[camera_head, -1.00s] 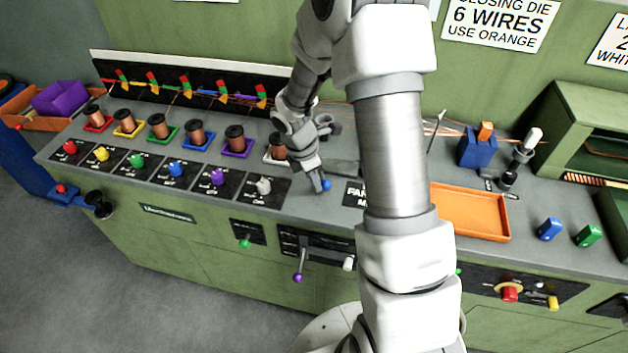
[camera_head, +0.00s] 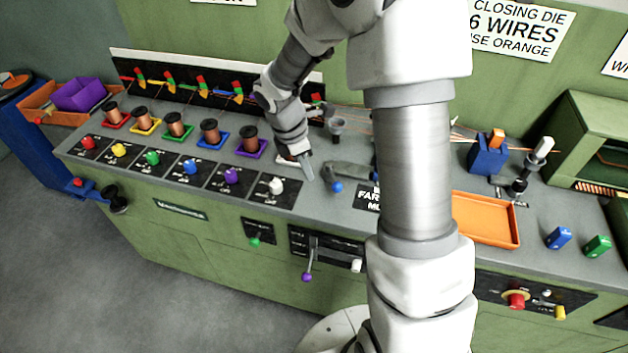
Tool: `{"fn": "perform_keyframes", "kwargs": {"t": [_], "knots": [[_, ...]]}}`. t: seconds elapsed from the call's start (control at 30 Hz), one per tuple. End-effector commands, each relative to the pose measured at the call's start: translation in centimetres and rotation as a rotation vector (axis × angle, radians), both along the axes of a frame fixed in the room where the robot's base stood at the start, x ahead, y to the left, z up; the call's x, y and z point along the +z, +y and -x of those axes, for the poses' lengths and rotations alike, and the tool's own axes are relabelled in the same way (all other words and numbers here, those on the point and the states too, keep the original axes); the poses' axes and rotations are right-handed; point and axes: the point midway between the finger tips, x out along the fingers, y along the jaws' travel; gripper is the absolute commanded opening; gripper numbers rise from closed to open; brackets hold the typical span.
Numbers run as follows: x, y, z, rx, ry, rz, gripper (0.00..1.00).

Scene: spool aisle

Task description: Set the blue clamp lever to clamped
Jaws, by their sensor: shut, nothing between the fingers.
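The clamp lever's blue ball knob (camera_head: 336,187) sits near the front edge of the bench top, just left of the black "FAR" label (camera_head: 367,198). A grey clamp body (camera_head: 352,171) lies just behind and to the right of it; my arm partly hides that area. My gripper (camera_head: 308,174) is shut and empty, pointing down to the left of the blue knob, with a gap between them. I cannot tell the lever's setting from its label, which is partly covered by my arm.
Several copper spools (camera_head: 210,132) on coloured bases stand to the left, behind a row of coloured knobs (camera_head: 190,167). A grey funnel-like cup (camera_head: 337,127) is behind the clamp. An orange tray (camera_head: 487,218) and a blue block (camera_head: 488,157) are to the right.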

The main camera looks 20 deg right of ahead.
Motion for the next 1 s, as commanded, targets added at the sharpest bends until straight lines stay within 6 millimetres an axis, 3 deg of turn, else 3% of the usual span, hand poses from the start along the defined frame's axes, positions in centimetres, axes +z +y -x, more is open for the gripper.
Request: {"fn": "perform_keyframes", "kwargs": {"t": [0.1, 0.23, 0.83, 1.0], "knots": [[1.8, 0.4, 0.0, 0.0, -0.003, 0.0, 0.0], [2.7, 0.6, 0.1, -0.001, -0.001, -0.001, 0.0], [3.1, 0.7, 0.1, -0.006, -0.004, 0.0, 0.0], [5.7, 0.5, 1.1, -0.11, -0.062, -0.001, 0.0]]}}
